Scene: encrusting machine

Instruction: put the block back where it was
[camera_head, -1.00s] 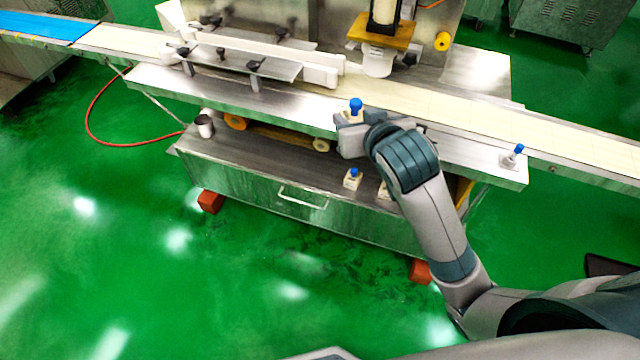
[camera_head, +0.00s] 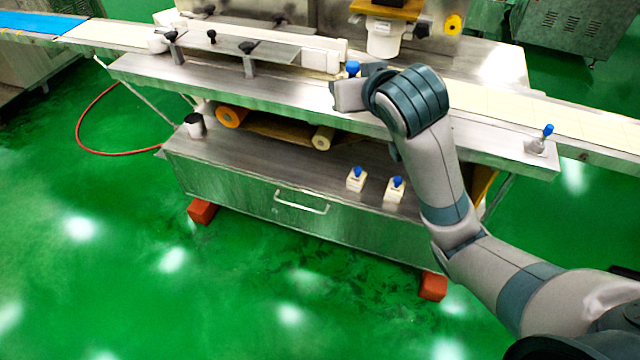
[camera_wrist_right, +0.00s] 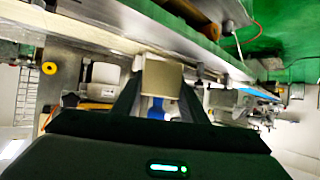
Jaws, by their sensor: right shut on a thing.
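The block with a blue knob (camera_head: 353,68) is in my right gripper (camera_head: 348,92), over the upper steel ledge of the machine. I cannot tell whether the block touches the ledge. Two similar cream blocks with blue knobs, one (camera_head: 356,181) left of the other (camera_head: 394,191), stand on the lower shelf. My left gripper is out of view.
The upper ledge (camera_head: 285,92) runs along the front of the conveyor belt (camera_head: 500,95). A blue-topped fitting (camera_head: 540,143) stands at its right end. A dark-topped cup (camera_head: 194,125) stands on the lower shelf (camera_head: 255,158), which has bare room between cup and blocks. Rollers (camera_head: 322,138) hang under the ledge.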

